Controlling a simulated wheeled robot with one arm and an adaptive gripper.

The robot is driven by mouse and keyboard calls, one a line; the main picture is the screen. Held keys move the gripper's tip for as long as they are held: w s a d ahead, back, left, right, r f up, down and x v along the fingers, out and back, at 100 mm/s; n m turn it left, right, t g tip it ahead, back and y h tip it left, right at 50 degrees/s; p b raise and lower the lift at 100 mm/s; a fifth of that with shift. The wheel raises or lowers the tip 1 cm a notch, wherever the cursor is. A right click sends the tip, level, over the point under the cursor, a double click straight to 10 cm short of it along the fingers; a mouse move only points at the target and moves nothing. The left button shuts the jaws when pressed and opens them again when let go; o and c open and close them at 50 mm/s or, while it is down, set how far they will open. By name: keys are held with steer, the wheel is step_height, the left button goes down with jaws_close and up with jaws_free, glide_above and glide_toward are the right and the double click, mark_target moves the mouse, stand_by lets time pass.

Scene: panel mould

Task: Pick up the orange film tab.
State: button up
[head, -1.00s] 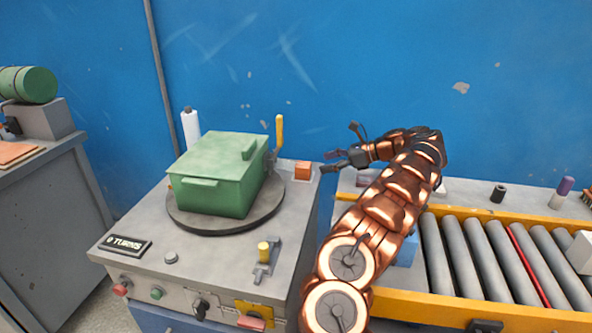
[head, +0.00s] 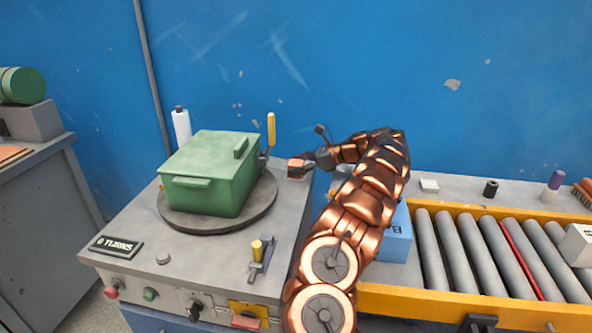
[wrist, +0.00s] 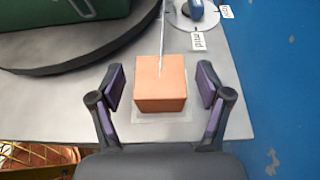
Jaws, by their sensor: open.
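The orange film tab (wrist: 160,86) is a block near the machine top's right edge, on a pale square patch. A thin pale line runs from it towards the top of the wrist view. My gripper (wrist: 160,78) is open, one finger on each side of the tab, with visible gaps on both sides in that view. In the head view the tab (head: 295,165) is partly hidden by my gripper (head: 299,168).
A green lidded box (head: 212,170) sits on a dark round turntable (head: 222,224), left of the tab. A yellow-handled lever (head: 271,130) stands close behind it. A roller conveyor (head: 470,255) and a blue box (head: 396,236) are at right.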

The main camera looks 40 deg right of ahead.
mark_target(297, 163)
steer(key=c, duration=1.3)
steer(key=shift+o, duration=0.2)
steer(key=shift+r+p, duration=0.3)
steer(key=shift+r, duration=1.65)
steer(key=shift+s+a+f, duration=0.1)
steer(key=shift+s+a, duration=0.05)
steer(key=shift+s+a+r, duration=0.15)
steer(key=shift+s+a, duration=0.25)
steer(key=shift+a, duration=0.2)
steer(key=shift+s+a+r, duration=0.1)
steer(key=shift+s+a, duration=0.3)
steer(key=shift+a, duration=0.2)
steer(key=shift+s+a+r, duration=0.15)
steer(key=shift+s+a, duration=1.05)
steer(key=shift+a, duration=0.55)
steer(key=shift+s+a+r, duration=0.15)
steer(key=shift+s+a, duration=1)
steer(key=shift+a, duration=0.65)
steer(key=shift+s+a+r, duration=0.15)
steer(key=shift+s+a, duration=1.05)
steer(key=shift+a, duration=0.55)
